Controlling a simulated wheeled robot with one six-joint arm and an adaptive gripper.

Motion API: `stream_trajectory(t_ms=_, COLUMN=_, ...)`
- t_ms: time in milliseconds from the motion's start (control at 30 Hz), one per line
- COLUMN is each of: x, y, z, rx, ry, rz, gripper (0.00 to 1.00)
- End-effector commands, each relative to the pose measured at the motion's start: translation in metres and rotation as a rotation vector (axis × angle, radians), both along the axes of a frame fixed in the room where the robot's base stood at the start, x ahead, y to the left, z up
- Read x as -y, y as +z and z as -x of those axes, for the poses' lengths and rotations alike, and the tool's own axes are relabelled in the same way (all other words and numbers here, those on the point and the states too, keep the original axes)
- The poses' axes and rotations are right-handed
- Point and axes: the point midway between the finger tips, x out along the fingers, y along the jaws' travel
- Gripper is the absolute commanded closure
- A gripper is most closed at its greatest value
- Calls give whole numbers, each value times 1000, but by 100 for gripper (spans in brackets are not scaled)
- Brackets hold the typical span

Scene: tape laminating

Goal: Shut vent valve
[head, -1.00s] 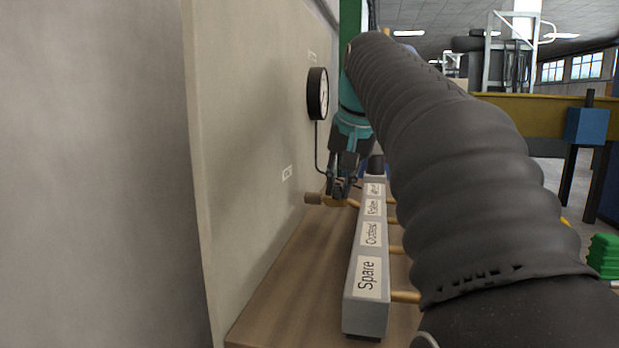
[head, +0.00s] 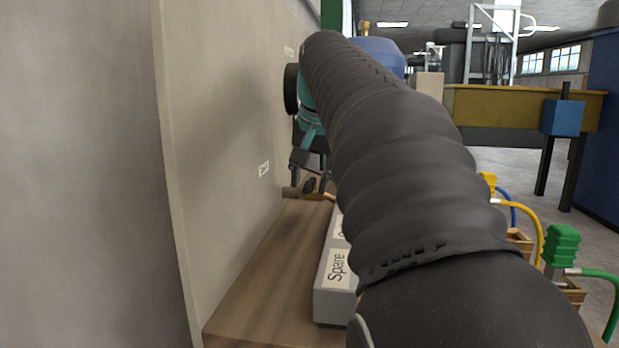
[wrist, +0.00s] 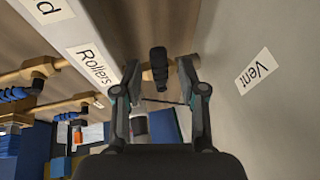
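The vent valve's black handle (wrist: 158,68) shows in the wrist view on a brass pipe (wrist: 178,72), beside the wall label "Vent" (wrist: 254,72). My gripper (wrist: 158,80) is open, one finger on each side of the handle with visible gaps. How deep the handle sits between the fingers I cannot tell. In the head view my gripper (head: 309,181) points down just above the brass pipe's wall end (head: 290,193). My dark arm hides most of the manifold there.
The grey manifold (head: 335,305) with a "Spare" label stands on the wooden bench (head: 255,300), close to the beige wall (head: 235,120). Hoses with green (head: 563,245) and yellow (head: 488,185) connectors are at right.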

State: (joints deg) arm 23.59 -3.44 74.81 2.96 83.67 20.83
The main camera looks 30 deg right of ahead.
Motion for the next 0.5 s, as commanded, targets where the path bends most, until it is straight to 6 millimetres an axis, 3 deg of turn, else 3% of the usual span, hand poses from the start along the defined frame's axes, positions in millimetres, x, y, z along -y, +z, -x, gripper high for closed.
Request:
stream_trajectory(t_ms=300, x=-1, y=3, z=1, rx=0, ry=1, rz=0, gripper=58)
stream_trajectory(t_ms=500, x=-3, y=25, z=11, rx=2, ry=1, rz=1, gripper=58)
